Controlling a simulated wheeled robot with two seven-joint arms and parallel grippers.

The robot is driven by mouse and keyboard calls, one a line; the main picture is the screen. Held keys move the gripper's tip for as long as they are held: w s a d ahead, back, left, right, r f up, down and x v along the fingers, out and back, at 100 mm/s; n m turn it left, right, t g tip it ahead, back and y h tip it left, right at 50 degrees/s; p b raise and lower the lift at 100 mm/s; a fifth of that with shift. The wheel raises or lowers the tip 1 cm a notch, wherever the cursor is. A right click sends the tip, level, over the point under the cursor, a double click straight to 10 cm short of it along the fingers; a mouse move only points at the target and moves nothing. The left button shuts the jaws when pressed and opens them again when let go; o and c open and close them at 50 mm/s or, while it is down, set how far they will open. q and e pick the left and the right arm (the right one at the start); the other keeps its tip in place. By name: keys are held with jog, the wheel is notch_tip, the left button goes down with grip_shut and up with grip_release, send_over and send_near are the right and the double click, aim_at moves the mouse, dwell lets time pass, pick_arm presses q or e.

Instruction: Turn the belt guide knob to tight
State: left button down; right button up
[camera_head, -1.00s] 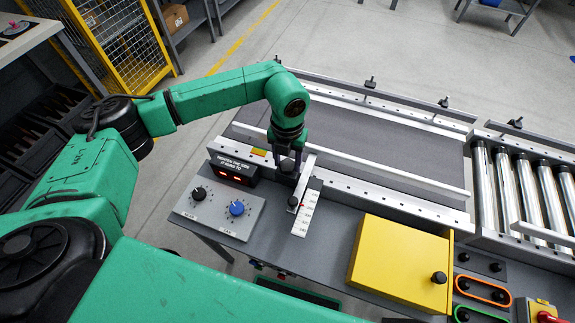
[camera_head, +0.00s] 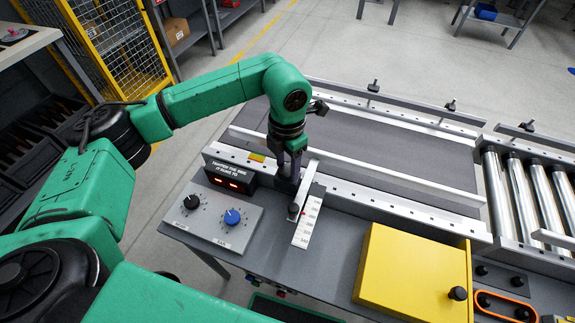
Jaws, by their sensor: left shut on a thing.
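My left gripper (camera_head: 289,176) points down at the near side of the conveyor and is shut on the belt guide knob. The fingers and wrist hide most of that knob. The metal belt guide (camera_head: 390,176) runs along the near side of the dark belt (camera_head: 400,150). My right gripper is not in view.
A control plate with a black knob (camera_head: 191,202) and a blue knob (camera_head: 232,217) lies left of the scale. A display box (camera_head: 230,178) with red digits stands behind it. A yellow box (camera_head: 412,275) stands on the right, near metal rollers (camera_head: 526,200).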

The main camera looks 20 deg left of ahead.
aim_at(287, 169)
pick_arm(q)
jog(key=shift+w+r, duration=0.1)
jog(key=shift+r, duration=0.05)
jog(key=shift+c, duration=1.4)
grip_release()
notch_tip(287, 169, up, 14)
jog(key=b, duration=0.1)
jog(key=shift+r, duration=0.25)
